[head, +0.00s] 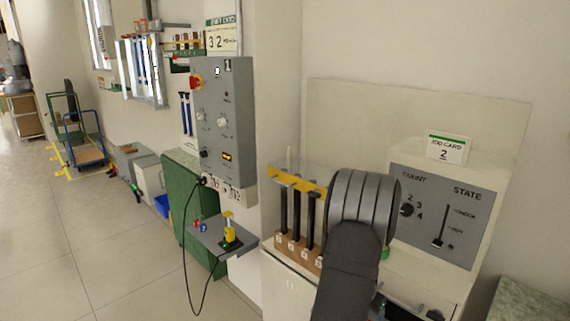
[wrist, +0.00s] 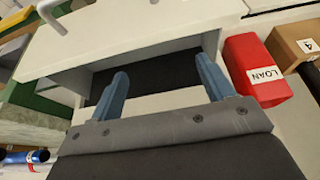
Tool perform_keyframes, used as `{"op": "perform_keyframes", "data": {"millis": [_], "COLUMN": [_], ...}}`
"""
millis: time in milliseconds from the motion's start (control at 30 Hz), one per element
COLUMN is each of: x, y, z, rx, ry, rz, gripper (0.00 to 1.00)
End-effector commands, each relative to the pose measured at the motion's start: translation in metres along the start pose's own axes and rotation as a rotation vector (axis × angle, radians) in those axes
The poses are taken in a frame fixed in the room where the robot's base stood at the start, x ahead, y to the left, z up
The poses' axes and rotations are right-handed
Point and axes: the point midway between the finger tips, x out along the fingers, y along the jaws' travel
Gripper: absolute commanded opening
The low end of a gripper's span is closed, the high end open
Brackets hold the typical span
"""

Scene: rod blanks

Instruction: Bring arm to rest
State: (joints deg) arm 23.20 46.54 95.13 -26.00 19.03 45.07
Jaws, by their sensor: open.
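My gripper (wrist: 162,72) shows in the wrist view with its two blue fingers spread apart and nothing between them. The fingers point towards a dark recess (wrist: 150,70) under a white surface (wrist: 140,30). In the head view my dark arm stands in front of the white machine, and the gripper itself cannot be made out there. Several dark upright rods (head: 296,212) stand in numbered slots just left of my arm, under a yellow bar (head: 297,180).
A grey panel (head: 475,205) marked COUNT and STATE is right of my arm, below a job card (head: 447,149). A red LOAN box (wrist: 258,72) and a brown block (wrist: 298,42) are right of the fingers. A grey control box (head: 224,120) is on the wall. The left floor is open.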

Motion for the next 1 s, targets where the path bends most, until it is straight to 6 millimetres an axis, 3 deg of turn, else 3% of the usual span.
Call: {"op": "perform_keyframes", "data": {"millis": [467,733,1000], "x": [0.072,0.021,-0.008], "y": [0.000,0.000,0.048], "z": [0.005,-0.017,-0.018], "rx": [-0.001,0.001,0.005], "ry": [-0.001,0.004,0.001], "rz": [0.000,-0.001,0.001], "gripper": [0.74,0.74,0.74]}}
